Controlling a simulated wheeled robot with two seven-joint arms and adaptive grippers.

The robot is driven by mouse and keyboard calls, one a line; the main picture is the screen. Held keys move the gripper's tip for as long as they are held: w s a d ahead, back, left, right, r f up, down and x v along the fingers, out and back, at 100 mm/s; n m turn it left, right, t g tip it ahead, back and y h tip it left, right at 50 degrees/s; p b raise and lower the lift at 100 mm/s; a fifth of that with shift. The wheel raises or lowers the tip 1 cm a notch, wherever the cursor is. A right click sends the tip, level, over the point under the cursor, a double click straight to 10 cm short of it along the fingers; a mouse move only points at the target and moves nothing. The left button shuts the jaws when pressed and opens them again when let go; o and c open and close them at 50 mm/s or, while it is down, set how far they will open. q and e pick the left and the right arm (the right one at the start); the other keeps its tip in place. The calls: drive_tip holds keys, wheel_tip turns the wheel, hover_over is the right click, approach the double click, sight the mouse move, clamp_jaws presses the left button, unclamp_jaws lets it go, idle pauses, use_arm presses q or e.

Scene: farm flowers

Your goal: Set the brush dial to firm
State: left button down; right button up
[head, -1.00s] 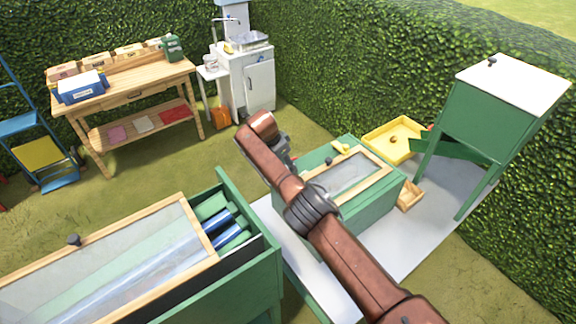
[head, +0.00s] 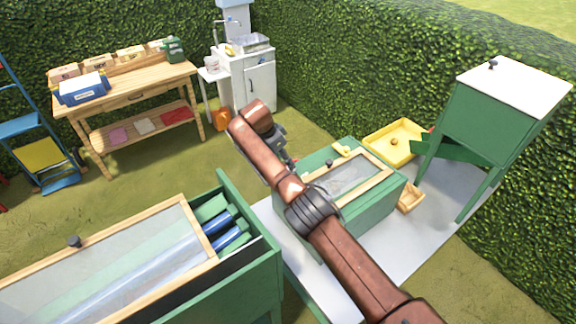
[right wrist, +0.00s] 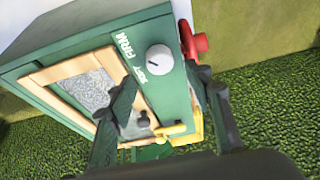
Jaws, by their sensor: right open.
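The white round brush dial (right wrist: 158,58) sits on the green face of the box (right wrist: 90,48), beside the printed words FIRM and SOFT. A small dark mark shows on the dial, but I cannot tell its exact setting. My right gripper (right wrist: 163,75) is open, with its dark fingers on either side of the dial in the picture. Nothing is between the fingers except the view of the dial, and I cannot tell whether they touch it. In the head view, my right arm crosses in front of the green box (head: 375,218) and the dial is hidden. My left gripper is out of view.
A yellow handle (right wrist: 172,130) and a wood-framed window (right wrist: 50,76) are on the box. A green cabinet (head: 487,120), yellow tray (head: 375,150) and larger green bin (head: 250,285) stand around.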

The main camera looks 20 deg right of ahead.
drive_tip(key=v, duration=0.6)
drive_tip(key=shift+a+r, duration=0.2)
